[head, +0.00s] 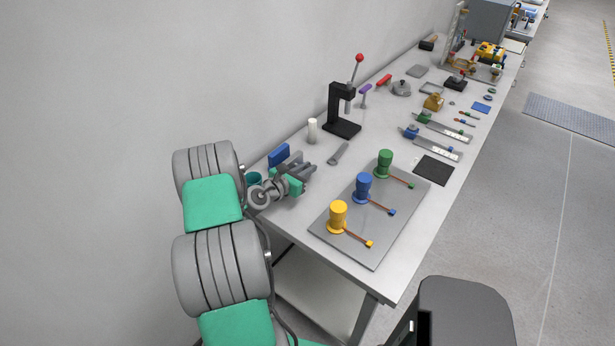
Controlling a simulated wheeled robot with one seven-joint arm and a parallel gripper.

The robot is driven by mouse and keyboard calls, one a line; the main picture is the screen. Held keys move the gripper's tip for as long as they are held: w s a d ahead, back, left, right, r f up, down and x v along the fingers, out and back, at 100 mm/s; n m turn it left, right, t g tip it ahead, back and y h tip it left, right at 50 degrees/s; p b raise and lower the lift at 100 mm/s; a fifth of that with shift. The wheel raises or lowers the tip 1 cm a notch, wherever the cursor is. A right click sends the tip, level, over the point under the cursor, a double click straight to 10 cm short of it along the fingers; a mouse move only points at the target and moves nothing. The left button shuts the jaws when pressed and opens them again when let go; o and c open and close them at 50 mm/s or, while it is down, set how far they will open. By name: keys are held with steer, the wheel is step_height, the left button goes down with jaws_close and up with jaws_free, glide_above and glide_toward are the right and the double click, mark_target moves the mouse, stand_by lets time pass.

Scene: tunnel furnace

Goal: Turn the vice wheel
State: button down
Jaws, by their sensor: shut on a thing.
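The vice (292,182) stands at the near left end of the workbench, close to the wall. It shows as a small cluster of grey and green parts. The vice wheel (259,200) is a grey ring on its left side, facing me. My arm comes up on the left, and its big grey and green joints stand close beside the bench edge. My gripper (268,190) is at the wheel and shut on it. The fingertips are small and overlap the grey parts, so the exact contact is unclear. Part of the vice is hidden.
A blue block (279,155) and a teal cup-like thing (254,179) are close by. A grey plate (375,258) with yellow, blue and green knobs lies to the right. A black press (342,110) stands behind. The wall limits room at left; open floor lies right.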

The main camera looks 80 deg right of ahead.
steer(key=f+g+h+b, duration=0.1)
steer(key=b, duration=0.3)
steer(key=shift+a+h+b, duration=0.1)
steer(key=shift+h+b, duration=0.25)
steer(key=shift+h, duration=0.05)
steer(key=shift+r+h, duration=0.3)
steer(key=shift+r, duration=0.2)
steer(key=c, duration=1.4)
jaws_free()
steer(key=shift+c, duration=0.2)
steer(key=shift+w+a, duration=0.1)
steer(key=b+v, duration=0.1)
steer(key=v, duration=0.6)
steer(key=shift+w+a+b, duration=0.1)
steer(key=shift+a+b, duration=0.2)
steer(key=shift+a, duration=0.05)
